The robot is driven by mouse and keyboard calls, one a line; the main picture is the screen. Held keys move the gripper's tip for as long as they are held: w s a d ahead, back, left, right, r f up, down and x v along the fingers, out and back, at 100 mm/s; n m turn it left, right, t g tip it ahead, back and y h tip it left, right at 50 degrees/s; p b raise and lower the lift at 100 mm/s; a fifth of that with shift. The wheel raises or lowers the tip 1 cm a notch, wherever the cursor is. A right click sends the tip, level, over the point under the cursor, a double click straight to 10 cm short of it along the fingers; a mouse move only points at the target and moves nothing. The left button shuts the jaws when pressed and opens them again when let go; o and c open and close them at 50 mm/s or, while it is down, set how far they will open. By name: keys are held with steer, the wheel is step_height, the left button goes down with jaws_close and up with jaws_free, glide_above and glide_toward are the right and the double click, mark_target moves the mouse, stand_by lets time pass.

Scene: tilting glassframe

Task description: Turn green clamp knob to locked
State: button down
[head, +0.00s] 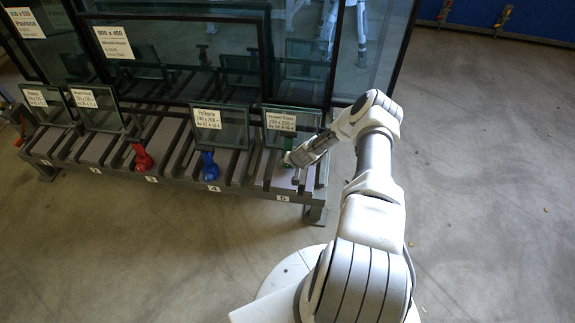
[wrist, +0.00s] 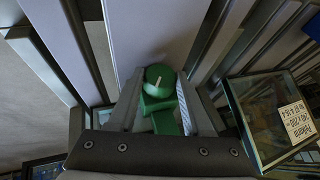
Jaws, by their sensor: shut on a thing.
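The green clamp knob (wrist: 160,88) is in the middle of the wrist view, between my gripper's two ridged fingers. A short white mark shows on its round top. Below it, a green bar (wrist: 166,122) runs toward my wrist. My gripper (wrist: 158,102) is shut on the knob. In the head view my gripper (head: 294,164) is at slot 5, at the right end of the rack, and the green knob (head: 287,157) is mostly hidden by it. I cannot tell from these frames whether the knob is locked.
Small labelled glass panes stand on the grey rack (head: 236,189), one (head: 292,120) right behind my gripper. A blue knob (head: 209,167) and a red knob (head: 142,158) are to the left. Large dark glass panes (head: 185,50) rise behind. The floor right of the rack is clear.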

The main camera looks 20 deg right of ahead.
steer(key=shift+t+y, duration=0.3)
steer(key=shift+y, duration=0.1)
stand_by(0.4)
steer(key=shift+c, duration=1.7)
jaws_free()
steer(key=p+v, duration=0.6)
steer(key=v, duration=1.1)
steer(key=shift+s+r+p, duration=0.15)
steer(key=shift+p, duration=0.2)
